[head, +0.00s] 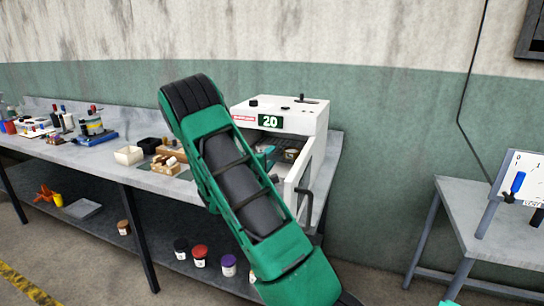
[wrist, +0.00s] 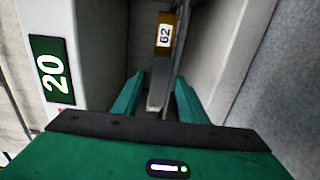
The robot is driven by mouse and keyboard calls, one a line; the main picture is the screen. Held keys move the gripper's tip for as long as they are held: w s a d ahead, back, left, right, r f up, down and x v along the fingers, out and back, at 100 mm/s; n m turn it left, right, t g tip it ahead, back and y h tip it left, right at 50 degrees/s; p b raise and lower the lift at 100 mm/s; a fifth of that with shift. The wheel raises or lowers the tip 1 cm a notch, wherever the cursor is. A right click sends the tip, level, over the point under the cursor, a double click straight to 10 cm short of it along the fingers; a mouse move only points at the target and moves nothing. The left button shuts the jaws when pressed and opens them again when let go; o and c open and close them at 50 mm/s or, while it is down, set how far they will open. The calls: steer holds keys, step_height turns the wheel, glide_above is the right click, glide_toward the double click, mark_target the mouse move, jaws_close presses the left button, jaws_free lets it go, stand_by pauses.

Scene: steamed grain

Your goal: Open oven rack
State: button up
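The white oven (head: 310,118) with a green "20" plate stands on the bench in the head view. Its front opening shows, with a white door panel (head: 299,180) swung out on the right. Part of my gripper (head: 266,158) shows teal at the opening, mostly hidden by my green arm. In the wrist view my gripper (wrist: 160,88) has its two green fingers apart. A grey bar (wrist: 157,95) lies between the fingertips, with a visible gap on each side. A brown piece with a "62" label (wrist: 164,36) is beyond it. I cannot tell clearly which part is the rack.
A dark handle (head: 305,196) sticks out from the door. Pale walls stand close on both sides of my gripper in the wrist view. Small boxes, a white bowl (head: 129,155) and bottles stand on the bench to the left. Jars (head: 200,254) sit on the lower shelf.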

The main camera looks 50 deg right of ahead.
steer(key=shift+x, duration=2.35)
jaws_close()
steer(key=shift+s, duration=0.1)
